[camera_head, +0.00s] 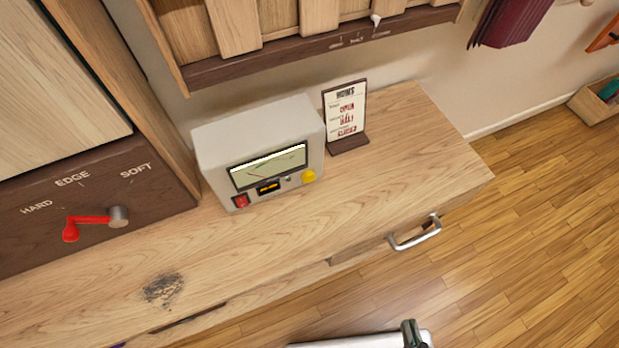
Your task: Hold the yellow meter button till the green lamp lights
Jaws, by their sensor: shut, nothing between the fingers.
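The meter is a pale grey box (258,128) standing on the wooden counter, with a wide dial window on its front. The yellow button (308,176) is at the right end of its lower front strip. My gripper (411,333) shows only as a dark tip at the bottom edge, shut and empty. It is well below and right of the meter, apart from the button. The rest of it is out of frame.
A red switch (241,200) and an orange display (268,188) share the meter's front. A small sign (345,112) stands close to its right. A red-handled lever (88,222) projects at left. A drawer handle (416,233) juts from the counter front. The counter before the meter is clear.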

